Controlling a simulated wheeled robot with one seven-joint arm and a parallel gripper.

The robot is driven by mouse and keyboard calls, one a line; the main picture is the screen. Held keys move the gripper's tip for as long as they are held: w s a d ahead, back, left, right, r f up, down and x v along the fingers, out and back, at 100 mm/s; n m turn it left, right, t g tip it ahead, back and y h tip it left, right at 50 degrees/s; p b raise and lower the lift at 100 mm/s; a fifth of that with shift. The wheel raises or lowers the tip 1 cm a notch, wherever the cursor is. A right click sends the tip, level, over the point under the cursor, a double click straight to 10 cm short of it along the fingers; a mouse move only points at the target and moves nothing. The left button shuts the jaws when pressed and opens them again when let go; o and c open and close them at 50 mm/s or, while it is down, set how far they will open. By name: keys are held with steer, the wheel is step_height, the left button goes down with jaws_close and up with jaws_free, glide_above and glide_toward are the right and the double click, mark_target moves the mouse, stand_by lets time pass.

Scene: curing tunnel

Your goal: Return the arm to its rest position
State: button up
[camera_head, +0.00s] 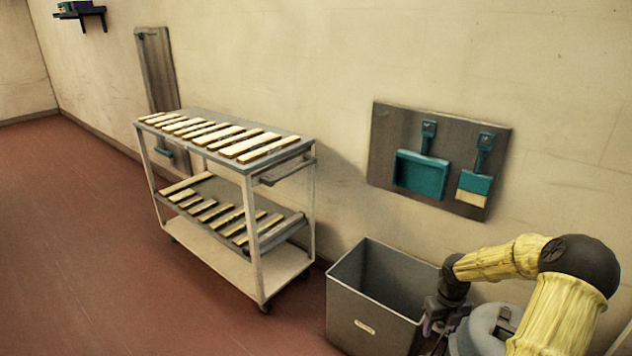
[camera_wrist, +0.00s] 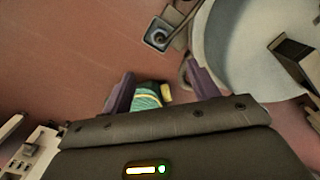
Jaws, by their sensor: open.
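My arm, in a yellow sleeve, is bent at the lower right of the head view. My gripper (camera_head: 432,322) points down beside the right side of a grey bin, partly hidden by my own body. In the wrist view my gripper (camera_wrist: 160,72) has its two purple fingers spread apart, with nothing held between them. A small teal striped object with a yellow part (camera_wrist: 147,95) shows between the fingers near the palm. I cannot tell how far below the fingers it lies.
The open grey bin (camera_head: 368,325) stands close to my gripper. A trolley (camera_head: 287,272) with pale bars on its upper two shelves stands left. A wall board (camera_head: 386,140) holds a teal dustpan (camera_head: 420,175) and brush (camera_head: 474,184). Red floor is clear at left.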

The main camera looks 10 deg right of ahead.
steer(key=w+a+r+n+t+h, duration=0.4)
steer(key=w+a+r+n, duration=0.3)
steer(key=n, duration=0.3)
steer(key=a+r+n+t+y, duration=0.25)
steer(key=a+r+n, duration=0.35)
steer(key=a+n, duration=0.35)
steer(key=s+a+r+n+y, duration=0.2)
steer(key=s+a+r+n, duration=0.1)
steer(key=s+a+n, duration=0.55)
steer(key=s+a+n+g, duration=0.4)
steer(key=s+n, duration=0.5)
steer(key=s, duration=0.2)
steer(key=w+p+v, duration=0.2)
steer(key=p+v, duration=1)
steer(key=w+a+r+p+v, duration=0.1)
steer(key=w+p+v, duration=0.2)
steer(key=p+v, duration=0.9)
steer(key=shift+r+p, duration=0.5)
steer(key=shift+p, duration=0.05)
steer(key=shift+h, duration=0.25)
